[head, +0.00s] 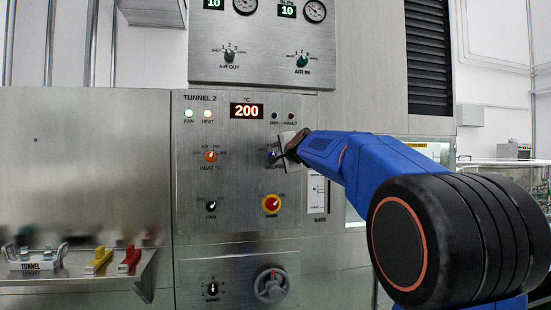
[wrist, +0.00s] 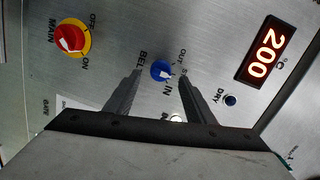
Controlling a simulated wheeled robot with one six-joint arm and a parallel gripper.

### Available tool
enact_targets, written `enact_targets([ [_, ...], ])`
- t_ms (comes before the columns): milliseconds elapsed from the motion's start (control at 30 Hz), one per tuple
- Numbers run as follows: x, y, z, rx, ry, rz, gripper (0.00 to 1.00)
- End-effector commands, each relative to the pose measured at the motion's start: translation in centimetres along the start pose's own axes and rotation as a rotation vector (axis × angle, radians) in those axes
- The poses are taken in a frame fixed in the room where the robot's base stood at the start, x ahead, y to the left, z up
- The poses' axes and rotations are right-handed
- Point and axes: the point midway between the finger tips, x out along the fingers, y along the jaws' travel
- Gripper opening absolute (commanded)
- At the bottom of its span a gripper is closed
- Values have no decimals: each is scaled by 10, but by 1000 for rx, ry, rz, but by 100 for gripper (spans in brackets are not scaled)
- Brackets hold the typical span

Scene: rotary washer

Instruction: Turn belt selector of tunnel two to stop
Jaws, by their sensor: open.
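The belt selector is a small blue knob with a white mark, on the tunnel 2 panel (head: 235,200). In the wrist view the knob (wrist: 161,71) sits between my finger ends, with labels reading BEL, IN and OUT around it. Its white mark seems to lie on the side toward IN; the exact setting is hard to tell. A stop label is mostly hidden by a finger. In the head view my gripper (head: 287,149) is at the panel and covers part of the blue knob (head: 271,156). My gripper (wrist: 160,78) is open around the knob, with gaps on both sides.
The red and yellow main switch (head: 271,203) is below the selector; the orange heat knob (head: 211,156) and black fan knob (head: 211,206) are to its left. The red 200 display (head: 247,111) is above. Yellow (head: 98,262) and red (head: 130,258) items lie on a left shelf.

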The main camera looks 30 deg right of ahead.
Motion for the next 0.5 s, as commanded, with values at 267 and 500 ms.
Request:
enact_targets([
  [267,-52,-1,0,0,1,-2,49],
  [500,-94,0,0,-1,1,0,49],
])
